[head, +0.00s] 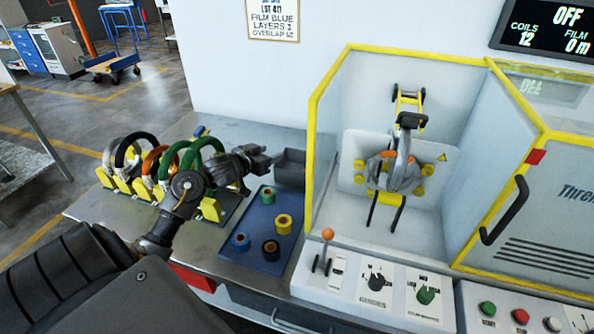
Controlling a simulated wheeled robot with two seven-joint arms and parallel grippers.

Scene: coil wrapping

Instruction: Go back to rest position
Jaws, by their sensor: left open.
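My left arm comes in from the lower left, over the bench. My left gripper (262,160) is open, in front of the coil rack and above the far end of the blue tray (257,218); nothing shows between its fingers. My right gripper is not in view. Several coils stand upright in a rack with yellow holders, among them a black coil (121,152), an orange one (149,158) and a green one (209,146). My arm partly hides the rack.
The yellow-framed wrapping machine (394,172) stands right of the tray, with a control panel (372,287) in front. A dark grey bin (290,168) stands behind the tray. A sign (272,19) and a display (547,27) reading OFF, 12 coils, 0 m hang above.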

